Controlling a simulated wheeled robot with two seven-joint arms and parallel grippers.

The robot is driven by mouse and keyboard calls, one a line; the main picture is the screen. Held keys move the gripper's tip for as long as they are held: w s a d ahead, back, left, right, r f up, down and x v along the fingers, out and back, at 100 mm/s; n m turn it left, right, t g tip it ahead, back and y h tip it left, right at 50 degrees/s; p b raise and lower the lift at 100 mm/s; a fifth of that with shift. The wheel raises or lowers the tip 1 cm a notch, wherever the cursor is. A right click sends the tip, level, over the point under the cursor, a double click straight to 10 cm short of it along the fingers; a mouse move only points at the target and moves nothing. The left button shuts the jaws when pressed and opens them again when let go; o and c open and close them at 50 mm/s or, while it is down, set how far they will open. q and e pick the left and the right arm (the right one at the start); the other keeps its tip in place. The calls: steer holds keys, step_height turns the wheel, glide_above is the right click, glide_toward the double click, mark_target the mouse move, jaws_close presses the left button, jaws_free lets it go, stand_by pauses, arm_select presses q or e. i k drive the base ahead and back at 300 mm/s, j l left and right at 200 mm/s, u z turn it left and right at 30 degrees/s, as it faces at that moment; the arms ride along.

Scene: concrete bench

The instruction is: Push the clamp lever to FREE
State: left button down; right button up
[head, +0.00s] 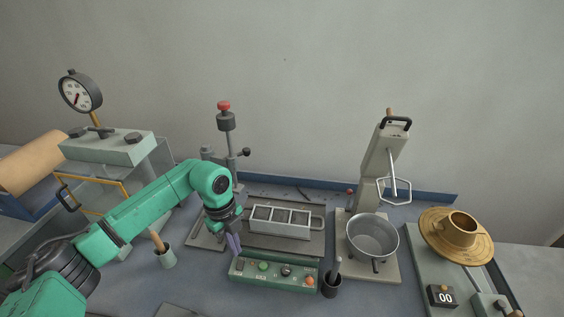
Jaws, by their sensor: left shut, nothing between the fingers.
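My left gripper (233,246) reaches in from the left on the green arm. Its purple fingers are shut and point down, empty, by the left end of a green control box (273,274). The box carries several buttons and knobs. Behind it, a metal mould tray (281,221) with compartments and a loop handle lies on a grey base plate. A press column (227,148) with a red top knob (223,105) and a dark side knob (244,152) stands behind my gripper. No FREE marking is readable, and I cannot tell which part is the clamp lever. My right gripper is out of view.
A metal bowl (372,238) is on a stand at right. A brass turntable (457,237) is farther right. A dial-gauge machine (112,146) stands at back left.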

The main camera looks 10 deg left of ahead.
mark_target(309, 280)
steer(key=k, duration=1.5)
